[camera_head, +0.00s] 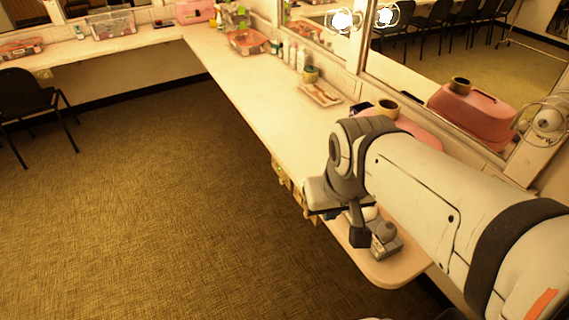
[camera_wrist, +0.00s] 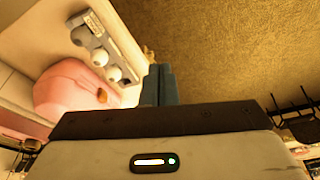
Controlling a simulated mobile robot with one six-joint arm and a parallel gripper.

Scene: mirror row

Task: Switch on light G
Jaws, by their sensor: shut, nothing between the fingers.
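A grey control box (camera_wrist: 88,27) with several round pale knobs in a row and a small tan plate at one end lies on the counter in the wrist view. In the head view the box (camera_head: 388,248) sits near the counter's front right corner, partly hidden by my arm. Any lettering is too small to read. My gripper (camera_wrist: 158,75) is shut and empty, to the right of the box in the wrist view and apart from it in the picture. A caged round bulb (camera_head: 548,120) beside the mirror at the right looks unlit; I cannot tell whether it is light G.
A pink case (camera_wrist: 65,88) stands close to the box. Two caged bulbs, one (camera_head: 342,20) left of the other (camera_head: 387,15), glow by the mirrors. A tray (camera_head: 322,94), bottles and bins stand along the counter (camera_head: 265,100).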

